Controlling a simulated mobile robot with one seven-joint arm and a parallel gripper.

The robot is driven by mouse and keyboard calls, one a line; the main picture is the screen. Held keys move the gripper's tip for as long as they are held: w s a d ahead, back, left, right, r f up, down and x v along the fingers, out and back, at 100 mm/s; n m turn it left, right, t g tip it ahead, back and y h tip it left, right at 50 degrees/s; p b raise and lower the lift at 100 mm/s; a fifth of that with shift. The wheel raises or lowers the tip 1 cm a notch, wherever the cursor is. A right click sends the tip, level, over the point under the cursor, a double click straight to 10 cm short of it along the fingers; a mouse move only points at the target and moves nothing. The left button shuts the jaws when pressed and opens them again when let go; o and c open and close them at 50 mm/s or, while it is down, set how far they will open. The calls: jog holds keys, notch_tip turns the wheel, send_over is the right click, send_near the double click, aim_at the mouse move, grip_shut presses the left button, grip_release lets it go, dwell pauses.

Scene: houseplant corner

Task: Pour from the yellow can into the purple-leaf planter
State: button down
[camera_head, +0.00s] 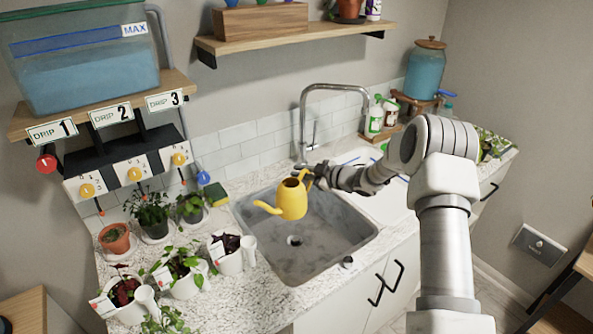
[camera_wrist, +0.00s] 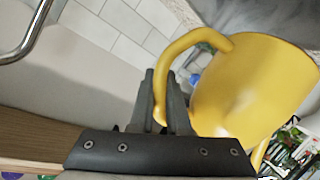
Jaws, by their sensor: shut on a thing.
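The yellow can (camera_head: 292,201) hangs over the sink, roughly upright, with its spout pointing left. My gripper (camera_head: 316,174) is on its right side, shut on its handle. In the wrist view the yellow can (camera_wrist: 255,95) fills the right side, and its curved handle meets the fingers of my gripper (camera_wrist: 163,95). What is inside the can is hidden. A white planter with dark purple leaves (camera_head: 229,252) stands on the counter left of the sink, apart from the can. Another white planter with dark reddish leaves (camera_head: 125,298) stands at the front left; I cannot tell for certain which is meant.
The sink (camera_head: 325,250) lies below the can, with the faucet (camera_head: 303,125) behind it. A green-leaf white planter (camera_head: 185,272) stands between the two dark-leaved ones. A terracotta pot (camera_head: 115,240) and other plants stand behind. A drip rack (camera_head: 130,172) overhangs the counter.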

aim_at(292, 179)
jog(key=s+a+f+b, duration=0.1)
jog(key=b, duration=0.1)
jog(key=s+a+f+b, duration=0.1)
jog(key=s+f+b, duration=0.1)
jog(key=shift+s+f, duration=0.1)
jog(key=shift+f, duration=0.2)
jog(key=shift+s+a+b, duration=0.25)
jog(key=shift+b, duration=0.2)
jog(key=shift+d+r+n+t, duration=0.15)
jog(key=shift+r+n+t, duration=0.15)
jog(key=shift+r+n, duration=0.1)
jog(key=shift+r+n+t+h+b, duration=0.45)
jog(key=shift+r+n+b, duration=0.55)
jog(key=shift+b, duration=1.05)
jog(key=shift+r, duration=0.35)
dwell(0.4)
jog(key=shift+s+r+b, duration=0.1)
jog(key=shift+r+b, duration=0.45)
jog(key=shift+a+r+n, duration=0.1)
jog(key=shift+a+n, duration=0.1)
jog(key=shift+n, duration=0.1)
